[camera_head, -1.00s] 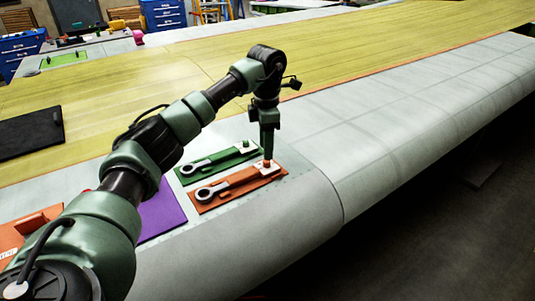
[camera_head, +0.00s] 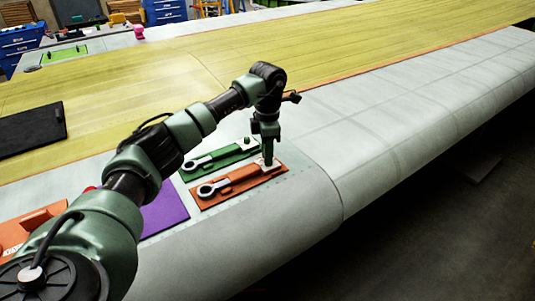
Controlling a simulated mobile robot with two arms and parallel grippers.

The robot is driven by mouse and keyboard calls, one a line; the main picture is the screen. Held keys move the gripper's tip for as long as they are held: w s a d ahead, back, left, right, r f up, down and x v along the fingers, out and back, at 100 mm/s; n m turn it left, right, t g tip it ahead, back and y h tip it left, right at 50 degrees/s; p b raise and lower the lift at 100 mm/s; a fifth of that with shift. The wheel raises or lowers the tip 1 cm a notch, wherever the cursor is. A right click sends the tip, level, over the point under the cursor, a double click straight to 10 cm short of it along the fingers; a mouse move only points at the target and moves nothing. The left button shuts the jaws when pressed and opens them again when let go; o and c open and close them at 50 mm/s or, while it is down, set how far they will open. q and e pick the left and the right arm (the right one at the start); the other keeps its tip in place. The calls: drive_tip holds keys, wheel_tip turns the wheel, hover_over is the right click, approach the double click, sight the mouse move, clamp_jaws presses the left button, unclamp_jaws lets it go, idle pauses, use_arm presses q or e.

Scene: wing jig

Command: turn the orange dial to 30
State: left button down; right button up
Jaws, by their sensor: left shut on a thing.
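An orange panel (camera_head: 210,200) lies on the pale wing surface, with a wrench-like orange tool (camera_head: 238,179) on it that has a grey ring at its left end. The orange dial is at the right end of this tool, largely hidden by my left gripper (camera_head: 267,161). My left gripper points straight down and is shut on the dial. Any number or mark on the dial is too small to read. My right gripper is not in view.
A green tool (camera_head: 215,160) of the same shape lies just behind, with its small green knob (camera_head: 246,141) close to my left gripper. A purple mat (camera_head: 165,209) and a black mat (camera_head: 28,129) lie to the left. The wing surface to the right is clear.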

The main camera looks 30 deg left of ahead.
use_arm(q)
drive_tip(key=n, duration=0.5)
drive_tip(key=shift+n, duration=0.4)
drive_tip(key=n, duration=1.2)
drive_tip(key=shift+n, duration=0.3)
drive_tip(key=n, duration=0.5)
drive_tip(key=shift+n, duration=0.3)
drive_tip(key=c, duration=1.3)
unclamp_jaws()
